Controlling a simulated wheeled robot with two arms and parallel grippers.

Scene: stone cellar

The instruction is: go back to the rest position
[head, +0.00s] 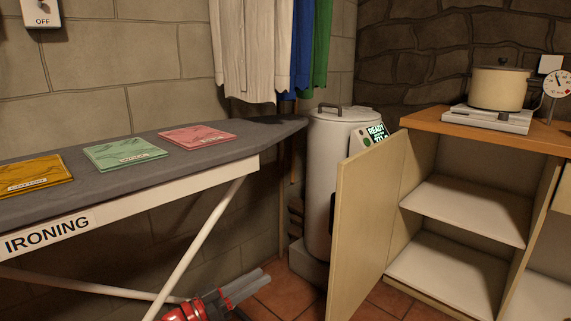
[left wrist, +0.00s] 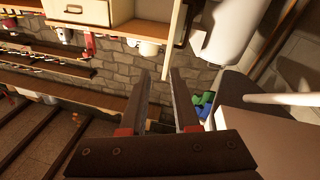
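My left gripper (head: 256,281) shows at the bottom of the head view, with a red and dark body and grey fingers. It is low in front of the ironing board's legs. In the left wrist view, the left gripper's two fingers (left wrist: 161,76) stand apart with nothing between them, so it is open and empty. My right gripper is in neither view.
The ironing board (head: 120,217) carries yellow, green and pink folded cloths. A white boiler (head: 324,185) stands beyond it. An open cabinet door (head: 366,225) juts out at right. A pot (head: 498,88) sits on a hotplate on the cabinet top. Garments (head: 250,45) hang above.

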